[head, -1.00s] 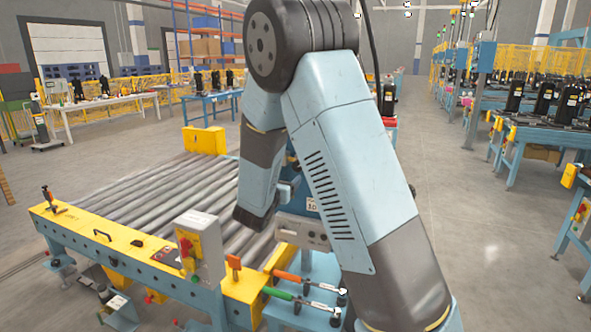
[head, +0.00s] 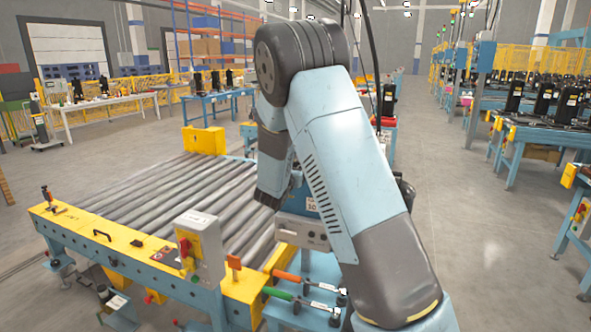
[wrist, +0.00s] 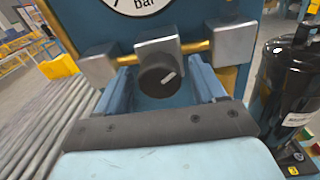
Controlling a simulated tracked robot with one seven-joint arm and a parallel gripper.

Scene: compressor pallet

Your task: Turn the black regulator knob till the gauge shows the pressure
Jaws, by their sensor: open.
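In the head view my arm hides the knob and gauge.
A grey roller conveyor (head: 165,195) lies left of my arm. A black compressor (wrist: 285,85) stands close at the right in the wrist view. Green and orange handled tools (head: 285,294) lie in front. Open floor (head: 480,250) is at the right.

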